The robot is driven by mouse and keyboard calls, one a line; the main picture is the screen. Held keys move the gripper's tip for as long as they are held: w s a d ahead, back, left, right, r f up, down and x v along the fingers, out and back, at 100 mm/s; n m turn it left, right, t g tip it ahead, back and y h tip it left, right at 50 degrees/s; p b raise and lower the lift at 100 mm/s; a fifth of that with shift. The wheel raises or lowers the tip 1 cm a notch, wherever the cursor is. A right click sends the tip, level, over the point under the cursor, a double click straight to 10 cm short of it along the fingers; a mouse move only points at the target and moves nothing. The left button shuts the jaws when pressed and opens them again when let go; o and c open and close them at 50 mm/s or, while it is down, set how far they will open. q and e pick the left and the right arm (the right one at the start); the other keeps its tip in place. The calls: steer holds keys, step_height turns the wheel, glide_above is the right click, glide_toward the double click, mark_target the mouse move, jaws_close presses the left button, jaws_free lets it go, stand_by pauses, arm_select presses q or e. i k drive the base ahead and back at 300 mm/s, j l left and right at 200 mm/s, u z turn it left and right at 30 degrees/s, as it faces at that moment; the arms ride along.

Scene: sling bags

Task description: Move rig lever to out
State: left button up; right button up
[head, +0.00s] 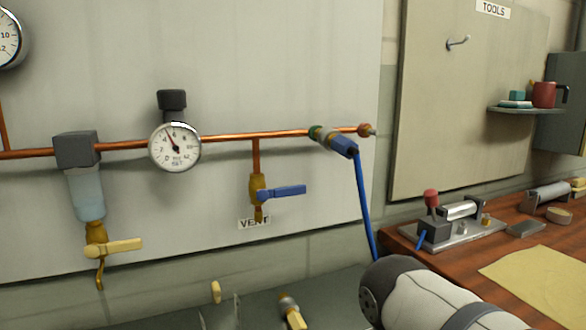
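The rig (462,232) is a metal plate on the wooden bench at the right, carrying a silver cylinder (461,209) and a dark valve block (435,230). Its lever (431,199) has a red knob and stands roughly upright on the block. Any "out" marking is too small to make out. A short blue hose end shows at the block's left side. A white and dark link of my arm is at the bottom right, in front of the bench's left corner. Neither gripper is in view.
A copper pipe (230,136) with a gauge (175,147) and a blue-handled vent valve (282,191) runs along the wall panel. A blue hose (363,200) hangs from its right end. A yellow sheet (545,280) lies on the bench (480,260). A shelf with a red mug (544,95) is behind.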

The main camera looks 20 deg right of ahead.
mark_target(430, 195)
steer(key=z, duration=1.65)
